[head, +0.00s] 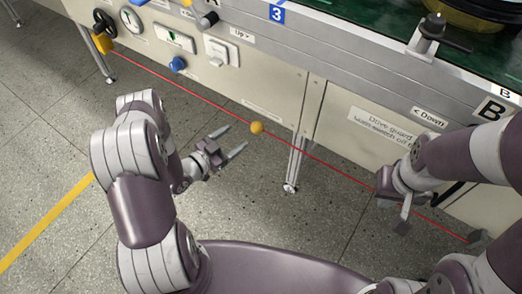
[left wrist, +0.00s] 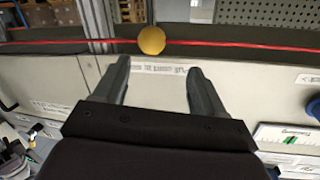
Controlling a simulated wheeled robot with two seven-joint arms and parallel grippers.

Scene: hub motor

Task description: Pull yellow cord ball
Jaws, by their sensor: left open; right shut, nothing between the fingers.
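The yellow cord ball (head: 257,128) sits on a taut red cord (head: 190,90) that runs along the front of the workbench. My left gripper (head: 234,138) is open, with its fingers pointing toward the ball and a small gap between them. In the left wrist view the ball (left wrist: 151,40) shows just beyond the open fingertips (left wrist: 160,65), roughly between them, with nothing held. My right gripper (head: 440,222) is at the right, near the cord, its fingers partly hidden by the arm; no object shows in it.
A yellow switch housing (head: 103,42) stands at the cord's left end. A bench leg (head: 296,160) stands right of the ball. The floor around my left gripper is clear.

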